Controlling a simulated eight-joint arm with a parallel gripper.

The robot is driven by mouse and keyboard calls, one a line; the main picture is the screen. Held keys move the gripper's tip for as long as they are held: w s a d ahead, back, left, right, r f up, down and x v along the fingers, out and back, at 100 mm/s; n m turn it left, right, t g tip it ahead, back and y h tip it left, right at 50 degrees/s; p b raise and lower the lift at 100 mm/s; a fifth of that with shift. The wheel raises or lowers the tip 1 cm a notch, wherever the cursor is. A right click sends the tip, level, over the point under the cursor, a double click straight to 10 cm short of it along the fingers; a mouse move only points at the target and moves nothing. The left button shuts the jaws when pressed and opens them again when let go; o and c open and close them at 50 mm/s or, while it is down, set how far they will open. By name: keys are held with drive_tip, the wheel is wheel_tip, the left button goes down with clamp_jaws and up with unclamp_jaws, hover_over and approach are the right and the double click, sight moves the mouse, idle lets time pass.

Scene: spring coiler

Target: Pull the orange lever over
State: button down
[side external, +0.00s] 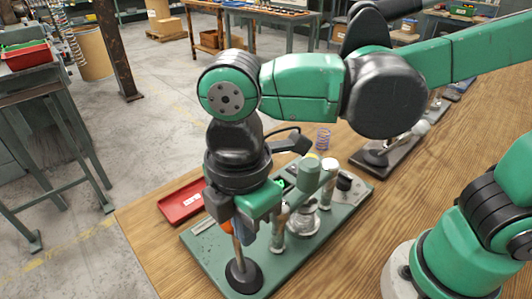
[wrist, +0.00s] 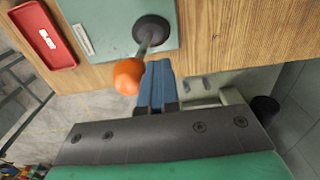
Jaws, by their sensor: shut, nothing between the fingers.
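The orange lever's ball knob (wrist: 127,77) shows in the wrist view, on a thin metal rod rising from a round black base (wrist: 152,30). In the side view the rod (side external: 237,250) and black base (side external: 243,276) stand at the near end of the green plate; the knob is mostly hidden behind my gripper. My gripper's blue fingers (wrist: 158,72) are shut with nothing between them. They are just right of the knob in the wrist view, very close to it; I cannot tell whether they touch. In the side view my gripper (side external: 246,232) is beside the rod.
The green machine plate (side external: 205,250) carries metal posts and a coiling part (side external: 303,218) right of my gripper. A red tray (side external: 182,202) lies left of the plate, near the wooden table's edge. A small coiled spring (side external: 323,139) stands behind. Bare table (side external: 345,255) lies at right.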

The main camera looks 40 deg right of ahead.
drive_tip(key=shift+w, duration=0.45)
drive_tip(key=shift+w+f, duration=0.3)
drive_tip(key=shift+w, duration=0.75)
drive_tip(key=shift+w+f, duration=0.35)
drive_tip(key=shift+w, duration=0.4)
drive_tip(key=shift+s, duration=0.15)
